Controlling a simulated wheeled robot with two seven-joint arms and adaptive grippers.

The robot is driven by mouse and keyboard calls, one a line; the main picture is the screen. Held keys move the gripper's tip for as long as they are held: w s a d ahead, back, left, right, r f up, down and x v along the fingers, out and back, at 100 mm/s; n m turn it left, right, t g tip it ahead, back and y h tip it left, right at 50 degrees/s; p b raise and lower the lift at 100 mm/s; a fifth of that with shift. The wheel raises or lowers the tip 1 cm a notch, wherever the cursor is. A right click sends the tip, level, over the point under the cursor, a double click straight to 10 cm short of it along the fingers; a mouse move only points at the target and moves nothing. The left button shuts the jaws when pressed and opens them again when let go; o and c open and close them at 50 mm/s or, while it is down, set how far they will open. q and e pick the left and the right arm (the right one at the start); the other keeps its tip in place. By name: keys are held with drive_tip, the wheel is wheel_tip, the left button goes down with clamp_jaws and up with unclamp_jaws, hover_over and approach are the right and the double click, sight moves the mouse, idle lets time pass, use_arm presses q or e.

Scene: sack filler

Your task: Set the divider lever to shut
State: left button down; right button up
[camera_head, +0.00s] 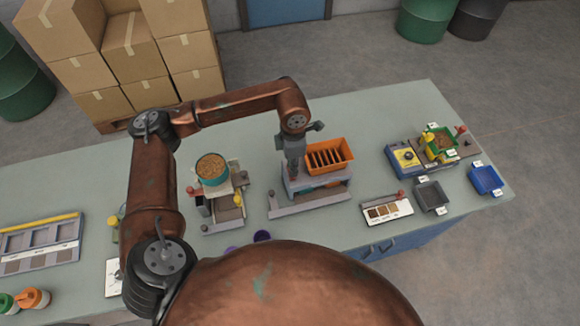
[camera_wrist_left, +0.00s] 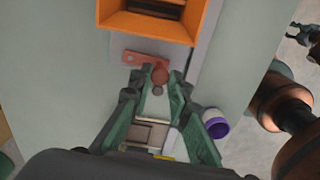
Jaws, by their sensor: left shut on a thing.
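The divider is an orange slotted box (camera_head: 330,157) on a grey stand on the table. It also shows at the top of the left wrist view (camera_wrist_left: 150,22). Its lever, a red bar (camera_wrist_left: 143,58) with a round red knob (camera_wrist_left: 160,73), lies just below the box in that view. My left gripper (camera_head: 293,172) points down at the box's left end. In the left wrist view its fingers (camera_wrist_left: 158,88) are closed at the red knob. The fingers hide part of the lever. A dark gripper-like part (camera_wrist_left: 304,36) of my right arm shows small at the wrist view's right edge.
A teal pot of grain (camera_head: 212,168) on a stand is left of the divider. Purple cups (camera_head: 262,236) stand in front. A sample card (camera_head: 386,209), a dark tray (camera_head: 431,196) and a blue tray (camera_head: 486,180) lie to the right. The table behind the divider is clear.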

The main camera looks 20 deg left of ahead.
use_arm(q)
drive_tip(key=shift+w+d+r+n, duration=0.2)
drive_tip(key=shift+w+r+n, duration=0.05)
drive_tip(key=shift+n, duration=0.25)
drive_tip(key=c, duration=2.2)
unclamp_jaws()
drive_tip(key=shift+c, duration=0.2)
drive_tip(key=o, duration=0.4)
drive_tip(key=shift+s+f, duration=0.1)
drive_tip(key=shift+f, duration=0.05)
wheel_tip(320, 180, up, 12)
drive_tip(key=shift+r, duration=0.1)
drive_tip(key=shift+d, duration=0.1)
